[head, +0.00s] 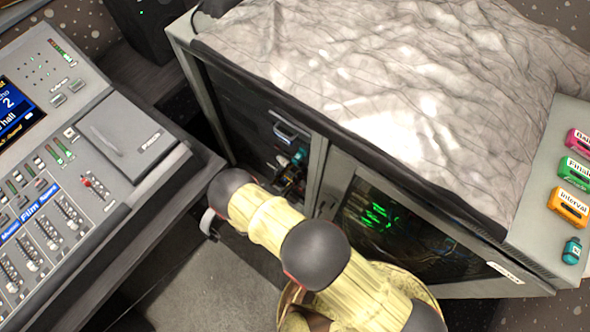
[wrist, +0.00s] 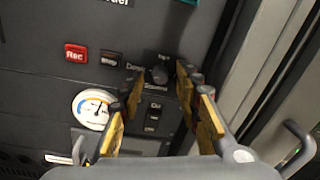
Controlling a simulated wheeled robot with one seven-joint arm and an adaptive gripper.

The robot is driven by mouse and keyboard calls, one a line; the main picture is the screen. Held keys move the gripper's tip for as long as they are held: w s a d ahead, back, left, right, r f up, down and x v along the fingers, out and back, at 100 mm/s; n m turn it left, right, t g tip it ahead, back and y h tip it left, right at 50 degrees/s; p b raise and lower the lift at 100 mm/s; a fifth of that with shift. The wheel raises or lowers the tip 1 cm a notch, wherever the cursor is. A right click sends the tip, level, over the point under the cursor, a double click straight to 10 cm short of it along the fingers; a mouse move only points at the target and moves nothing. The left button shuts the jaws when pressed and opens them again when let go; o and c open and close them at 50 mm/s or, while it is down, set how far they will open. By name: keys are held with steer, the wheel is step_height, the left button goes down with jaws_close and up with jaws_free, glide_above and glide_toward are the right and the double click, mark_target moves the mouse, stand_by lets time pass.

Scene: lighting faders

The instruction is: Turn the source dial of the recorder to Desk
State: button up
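The recorder's dark front panel (wrist: 40,30) fills much of the wrist view. Its source dial (wrist: 159,75) is a small black knob with small white labels around it, too blurred to read surely. Which label it points to cannot be told. My gripper (wrist: 160,80) is open, with its yellow-padded fingers on the left and right of the dial; I see gaps between pads and knob. In the head view my gripper (head: 292,168) reaches into the open left bay of the grey cabinet (head: 180,42), and the dial is hidden there.
Near the dial are a red Rec button (wrist: 76,53), a black button (wrist: 111,59), a round meter (wrist: 92,108) and a rocker switch (wrist: 154,118). The cabinet's frame and a handle (wrist: 298,140) stand close on the right. A mixing desk (head: 90,195) lies left of my arm.

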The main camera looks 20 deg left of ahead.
steer(key=shift+s, duration=0.1)
steer(key=v, duration=0.7)
steer(key=shift+s+a, duration=0.1)
steer(key=shift+s, duration=0.15)
stand_by(0.5)
